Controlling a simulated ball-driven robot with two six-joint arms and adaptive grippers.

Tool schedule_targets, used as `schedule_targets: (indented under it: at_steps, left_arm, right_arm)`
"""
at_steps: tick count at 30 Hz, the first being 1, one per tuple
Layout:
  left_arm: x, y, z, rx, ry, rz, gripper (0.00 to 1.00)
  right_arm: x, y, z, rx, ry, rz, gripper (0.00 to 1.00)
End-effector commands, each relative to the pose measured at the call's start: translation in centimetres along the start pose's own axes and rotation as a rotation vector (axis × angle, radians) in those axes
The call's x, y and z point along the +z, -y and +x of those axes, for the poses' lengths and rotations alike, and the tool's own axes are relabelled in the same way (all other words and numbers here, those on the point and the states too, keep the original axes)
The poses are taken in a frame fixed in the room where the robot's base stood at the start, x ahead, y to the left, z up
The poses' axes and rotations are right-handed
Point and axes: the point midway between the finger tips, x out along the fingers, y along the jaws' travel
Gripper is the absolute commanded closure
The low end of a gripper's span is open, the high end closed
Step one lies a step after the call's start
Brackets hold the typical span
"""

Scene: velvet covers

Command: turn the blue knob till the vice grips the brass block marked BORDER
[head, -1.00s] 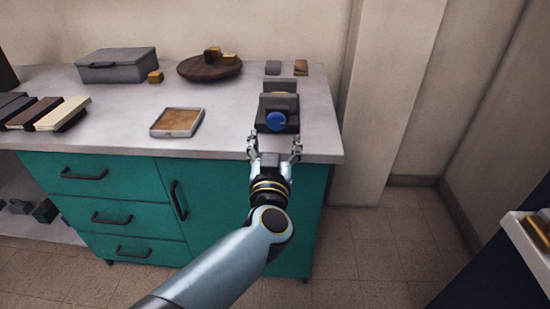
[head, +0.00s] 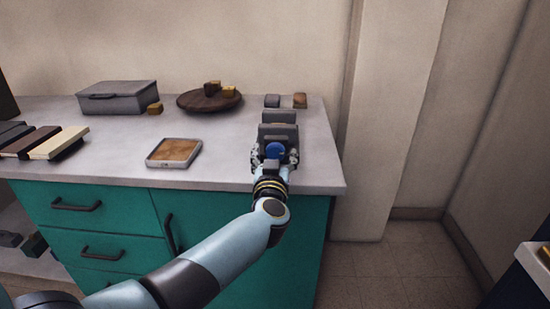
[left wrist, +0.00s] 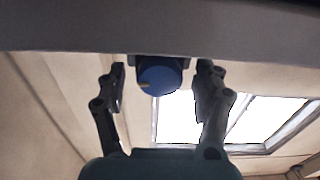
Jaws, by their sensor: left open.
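The grey vice (head: 279,133) stands near the right end of the counter, with its blue knob (head: 275,150) facing me. The knob also shows in the left wrist view (left wrist: 158,80), with a small pale mark on its face. My left gripper (head: 275,157) is at the knob, one finger on each side. In the left wrist view its fingers (left wrist: 161,70) are apart, with gaps between them and the knob. I cannot make out a brass block in the vice or any BORDER marking. My right gripper is not in view.
On the counter (head: 225,160) are a shallow tray (head: 174,152), a round dark board (head: 190,101) with small blocks, a grey box (head: 118,97) and several covered bars (head: 57,143). A wall stands close on the right.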

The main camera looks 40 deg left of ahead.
Motion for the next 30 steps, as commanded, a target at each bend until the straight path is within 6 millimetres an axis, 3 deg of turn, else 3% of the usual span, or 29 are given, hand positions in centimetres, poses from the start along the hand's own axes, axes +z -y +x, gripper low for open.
schedule_targets:
  at_steps: [5, 18, 30]
  left_arm:
    - [0.0, 0.0, 0.0, 0.000, 0.000, 0.000, 0.31]
    - [0.0, 0.0, 0.0, 0.000, 0.000, 0.000, 0.87]
    - [-0.4, -0.1, 0.0, 0.001, 0.000, 0.083, 0.87]
  right_arm:
    - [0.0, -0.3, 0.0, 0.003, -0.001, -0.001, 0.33]
    - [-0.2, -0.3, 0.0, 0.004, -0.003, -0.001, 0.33]
    - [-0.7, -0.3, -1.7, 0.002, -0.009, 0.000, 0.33]
